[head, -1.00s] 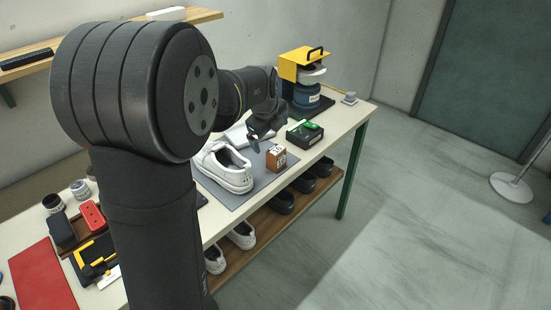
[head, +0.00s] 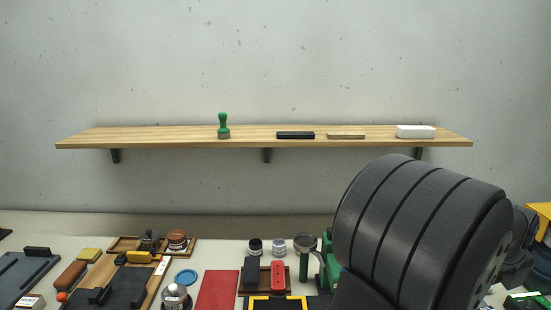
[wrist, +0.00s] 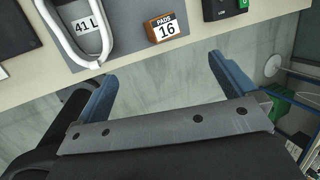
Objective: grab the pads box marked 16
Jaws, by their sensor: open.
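The pads box (wrist: 166,28), brown with a white label reading "PADS 16", stands on the grey mat near the table edge in the wrist view. My gripper (wrist: 162,68) is open and empty, its two blue fingers spread wide. The box is beyond the fingertips, roughly in line with the gap between them, and apart from them. In the head view now, my arm covers the lower right, and neither the box nor my gripper is visible.
Below the table edge is open floor. In the head view, a wall shelf (head: 170,138) runs above the cluttered table.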

